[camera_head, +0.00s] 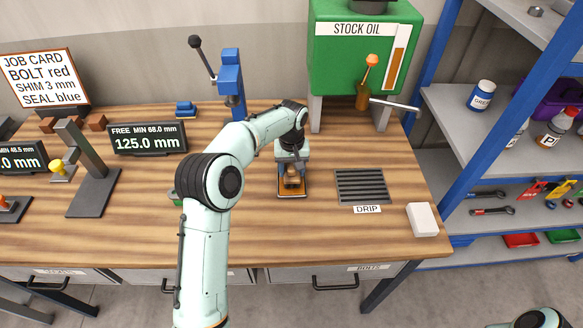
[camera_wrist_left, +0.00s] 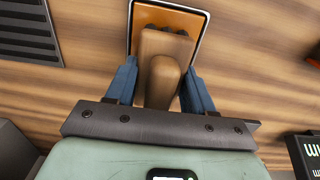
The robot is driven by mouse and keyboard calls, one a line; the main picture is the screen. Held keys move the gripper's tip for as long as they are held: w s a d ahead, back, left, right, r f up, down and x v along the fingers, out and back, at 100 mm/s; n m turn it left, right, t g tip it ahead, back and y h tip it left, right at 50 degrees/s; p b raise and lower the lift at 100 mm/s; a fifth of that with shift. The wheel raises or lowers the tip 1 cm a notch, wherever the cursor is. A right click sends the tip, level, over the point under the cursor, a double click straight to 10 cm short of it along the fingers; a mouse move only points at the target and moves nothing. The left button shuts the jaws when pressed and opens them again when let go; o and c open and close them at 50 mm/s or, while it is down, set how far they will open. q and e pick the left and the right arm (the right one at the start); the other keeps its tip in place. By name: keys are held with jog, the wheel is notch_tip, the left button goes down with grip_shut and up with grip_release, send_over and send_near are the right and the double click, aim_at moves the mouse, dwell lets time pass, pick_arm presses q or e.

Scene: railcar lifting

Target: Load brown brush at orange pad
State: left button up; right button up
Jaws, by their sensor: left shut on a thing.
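The brown brush (camera_wrist_left: 164,55) is a wooden block with a rounded handle; in the left wrist view it sits between the blue fingers of my left gripper (camera_wrist_left: 160,88). The orange pad (camera_wrist_left: 192,20) has a dark and pale border and shows under the brush; I cannot tell whether the brush touches it. In the head view my left gripper (camera_head: 292,178) points down over the orange pad (camera_head: 292,195), shut on the brush, which is partly hidden by the gripper. My right gripper is not in view; only a bit of my right arm shows at the bottom right corner.
A drip grate (camera_head: 362,186) lies right of the pad, with a white block (camera_head: 422,219) farther right. The green stock oil tank (camera_head: 362,50) stands behind. A display reading 125.0 mm (camera_head: 147,138) and a blue press (camera_head: 231,80) stand to the left. Bare wood surrounds the pad's front.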

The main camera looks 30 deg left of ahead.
pick_arm(q)
jog(key=shift+f, duration=0.45)
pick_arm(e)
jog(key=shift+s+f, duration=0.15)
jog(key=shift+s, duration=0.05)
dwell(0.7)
pick_arm(q)
jog(key=shift+s+f, duration=0.1)
jog(key=shift+f, duration=0.05)
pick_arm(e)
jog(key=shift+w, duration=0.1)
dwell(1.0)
pick_arm(q)
jog(key=shift+r+p, duration=0.8)
jog(key=shift+r, duration=2.8)
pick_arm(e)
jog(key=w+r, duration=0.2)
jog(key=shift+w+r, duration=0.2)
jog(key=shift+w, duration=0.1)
